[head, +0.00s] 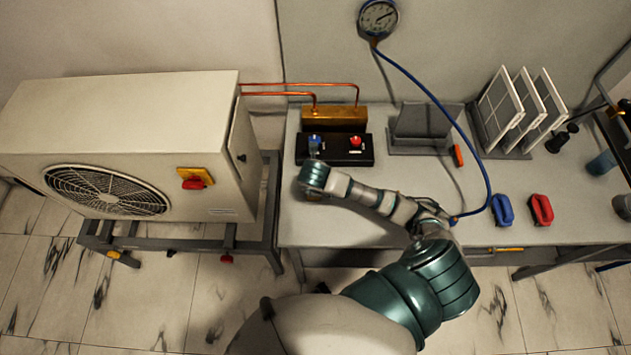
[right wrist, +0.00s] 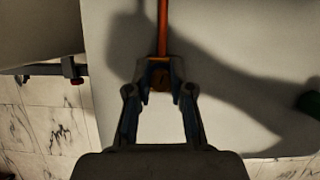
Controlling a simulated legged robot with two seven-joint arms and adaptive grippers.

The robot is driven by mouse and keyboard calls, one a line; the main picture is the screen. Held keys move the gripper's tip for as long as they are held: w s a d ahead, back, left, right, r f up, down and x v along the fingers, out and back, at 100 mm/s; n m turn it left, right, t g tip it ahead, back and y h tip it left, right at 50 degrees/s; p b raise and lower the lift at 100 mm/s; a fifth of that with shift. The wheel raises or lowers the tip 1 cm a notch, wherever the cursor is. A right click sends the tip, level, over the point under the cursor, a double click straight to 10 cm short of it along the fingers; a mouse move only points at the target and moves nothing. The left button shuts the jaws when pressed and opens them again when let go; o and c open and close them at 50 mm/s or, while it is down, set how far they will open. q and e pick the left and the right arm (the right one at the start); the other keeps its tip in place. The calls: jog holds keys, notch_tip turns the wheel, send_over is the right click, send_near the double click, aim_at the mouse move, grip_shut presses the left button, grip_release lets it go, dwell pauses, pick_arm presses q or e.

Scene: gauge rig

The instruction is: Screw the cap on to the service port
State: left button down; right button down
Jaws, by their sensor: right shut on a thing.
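My right gripper (right wrist: 161,78) shows in the right wrist view, its two fingers closed on a small brownish-orange piece. An orange rod (right wrist: 163,32) extends from between the fingertips to the top edge. I cannot tell whether the held piece is the cap. In the head view my right arm reaches over the table's left part and its wrist is just in front of the black block (head: 336,158). The gripper itself is hidden there. The block carries a blue knob (head: 314,141) and a red knob (head: 356,141). I cannot make out the service port. My left gripper is not in view.
A brass block (head: 333,118) with copper pipes stands behind. The outdoor unit (head: 120,125) is left of the table (head: 335,232). A blue hose (head: 440,105) runs from a gauge (head: 379,18) down beside my arm. Blue (head: 502,210) and red (head: 541,209) clamp-like pieces lie right.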

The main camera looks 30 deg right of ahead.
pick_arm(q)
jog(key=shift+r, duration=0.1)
pick_arm(e)
jog(key=shift+s+a+f, duration=0.1)
jog(key=shift+s+a, duration=0.05)
jog(key=shift+a, duration=0.35)
jog(key=shift+m+h+p, duration=0.3)
jog(key=shift+m+p, duration=0.2)
jog(key=shift+m, duration=0.7)
jog(key=m+g, duration=0.1)
jog(key=m, duration=0.1)
jog(key=shift+m+h, duration=0.3)
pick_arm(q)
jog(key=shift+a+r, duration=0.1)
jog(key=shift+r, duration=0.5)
pick_arm(e)
jog(key=shift+m+g, duration=0.3)
jog(key=shift+m, duration=0.6)
jog(key=c, duration=1.2)
grip_release()
jog(key=shift+a+h, duration=0.1)
jog(key=shift+h, duration=0.2)
jog(key=shift+w+a+r, duration=0.2)
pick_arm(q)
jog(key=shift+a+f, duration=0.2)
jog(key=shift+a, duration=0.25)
pick_arm(e)
jog(key=shift+d, duration=0.15)
